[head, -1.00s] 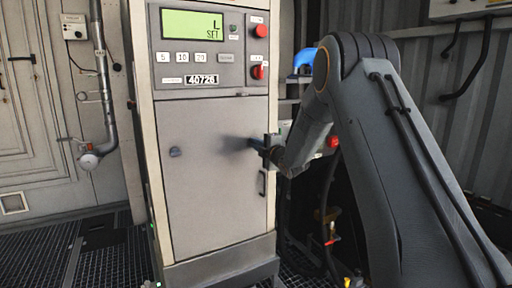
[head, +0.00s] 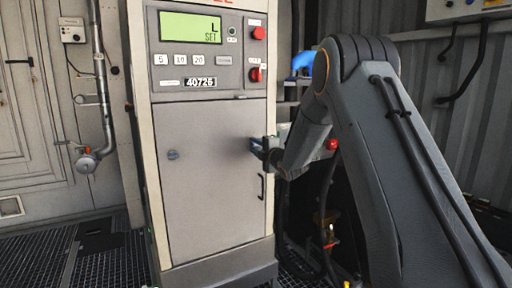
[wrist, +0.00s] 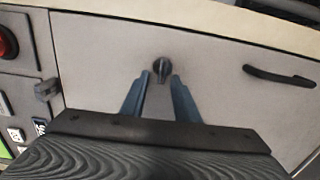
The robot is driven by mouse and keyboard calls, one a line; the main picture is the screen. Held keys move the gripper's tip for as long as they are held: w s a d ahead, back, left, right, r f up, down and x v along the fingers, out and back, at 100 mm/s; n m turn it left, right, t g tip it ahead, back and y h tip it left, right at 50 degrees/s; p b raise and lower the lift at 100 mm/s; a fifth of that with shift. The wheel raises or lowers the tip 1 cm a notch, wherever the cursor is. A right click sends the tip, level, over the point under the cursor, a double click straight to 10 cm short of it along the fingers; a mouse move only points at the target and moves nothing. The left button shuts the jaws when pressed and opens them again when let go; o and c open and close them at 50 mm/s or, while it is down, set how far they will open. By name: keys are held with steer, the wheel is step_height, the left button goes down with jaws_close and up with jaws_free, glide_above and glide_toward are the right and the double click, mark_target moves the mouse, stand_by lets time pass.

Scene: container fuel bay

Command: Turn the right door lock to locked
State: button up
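The right door lock (wrist: 161,66) is a small dark round knob with a raised grip on the grey door (wrist: 215,65). In the wrist view it sits at the far end of the gap between my fingers, its grip running up and down in that picture. My gripper (wrist: 160,76) is open, with one blue-grey finger on each side of the gap. I cannot tell whether the fingers touch the knob. In the head view my gripper (head: 256,146) is at the door's right edge and hides this lock. The left door lock (head: 173,155) shows as a small round knob.
A black door handle (head: 262,186) is below my gripper; it also shows in the wrist view (wrist: 279,76). The display (head: 191,27) and red knobs (head: 257,74) are above the door. A hose hangs beside the cabinet at right. Grated floor (head: 110,262) lies at left.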

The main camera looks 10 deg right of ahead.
steer(key=v, duration=0.7)
steer(key=shift+s+p, duration=0.3)
steer(key=shift+s, duration=0.1)
steer(key=shift+d, duration=0.1)
steer(key=s+a+f+m+g+h, duration=0.25)
steer(key=s+m+g, duration=0.35)
steer(key=s, duration=1.2)
steer(key=s+a+f+m+g+h, duration=0.1)
steer(key=s+a+f+m+g, duration=0.4)
steer(key=s, duration=1.3)
steer(key=s+a+f+m+g+h, duration=0.2)
steer(key=s+m+g, duration=0.45)
steer(key=s, duration=1.15)
steer(key=d+r+m+p, duration=0.4)
steer(key=d+r+p, duration=0.4)
steer(key=p, duration=1)
steer(key=shift+d+r+p, duration=0.3)
steer(key=shift+d+r, duration=0.05)
steer(key=shift+r, duration=0.8)
